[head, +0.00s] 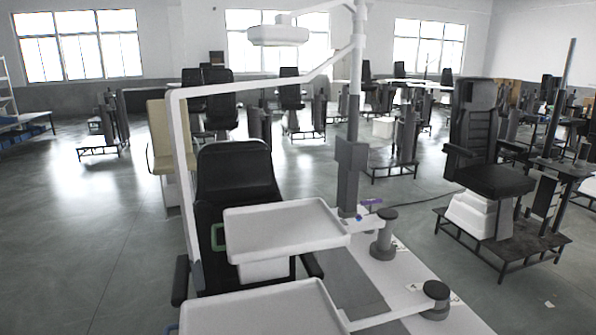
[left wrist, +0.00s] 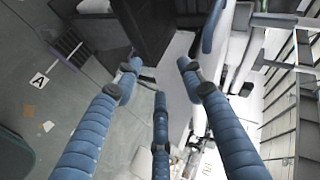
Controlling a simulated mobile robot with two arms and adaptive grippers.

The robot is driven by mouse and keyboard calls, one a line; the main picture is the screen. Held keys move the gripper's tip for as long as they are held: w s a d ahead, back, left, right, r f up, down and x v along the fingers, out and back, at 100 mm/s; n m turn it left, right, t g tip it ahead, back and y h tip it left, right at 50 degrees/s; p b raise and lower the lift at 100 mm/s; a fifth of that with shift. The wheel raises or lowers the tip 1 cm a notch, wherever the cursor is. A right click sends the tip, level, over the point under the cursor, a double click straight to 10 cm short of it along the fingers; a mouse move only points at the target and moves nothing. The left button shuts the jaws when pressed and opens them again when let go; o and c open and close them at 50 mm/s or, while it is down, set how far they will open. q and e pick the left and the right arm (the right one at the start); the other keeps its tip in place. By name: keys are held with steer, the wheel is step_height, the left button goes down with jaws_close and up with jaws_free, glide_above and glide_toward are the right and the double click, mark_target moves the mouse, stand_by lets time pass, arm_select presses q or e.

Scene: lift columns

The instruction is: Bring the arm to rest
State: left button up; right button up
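My left gripper (left wrist: 158,78) shows in the left wrist view as three blue jointed fingers. Their tips are spread apart with nothing held between them. Beyond the fingertips are a dark block (left wrist: 146,25) and a white surface (left wrist: 178,75); I cannot tell the exact distance to them. Neither gripper can be made out in the head view, and my right gripper shows in no view.
In the head view, a white tray (head: 285,226) and a nearer white tray (head: 262,312) stand before a black chair (head: 236,172). A white-grey pole (head: 352,155) rises beside them. Another black chair (head: 487,150) is at right. Open floor (head: 80,230) lies at left.

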arm_select(q)
steer(key=s+d+n+g+y, duration=0.1)
steer(key=s+d+n+g, duration=0.4)
steer(key=s, duration=0.4)
steer(key=s+d+n+g+y, duration=0.2)
steer(key=s+d+n+g, duration=0.1)
steer(key=s+d+n, duration=0.45)
step_height(320, 180, down, 31)
steer(key=s+g+b, duration=0.2)
steer(key=s+b, duration=0.1)
steer(key=b, duration=0.3)
steer(key=s+a+f+b, duration=0.2)
steer(key=s+f, duration=0.6)
steer(key=f, duration=0.2)
steer(key=s+a+f+b, duration=0.1)
steer(key=s+f+b, duration=0.1)
steer(key=s+f, duration=0.6)
step_height(320, 180, down, 3)
steer(key=shift+s+a+r+g, duration=0.2)
steer(key=shift+s+a+g, duration=0.15)
steer(key=shift+g, duration=0.05)
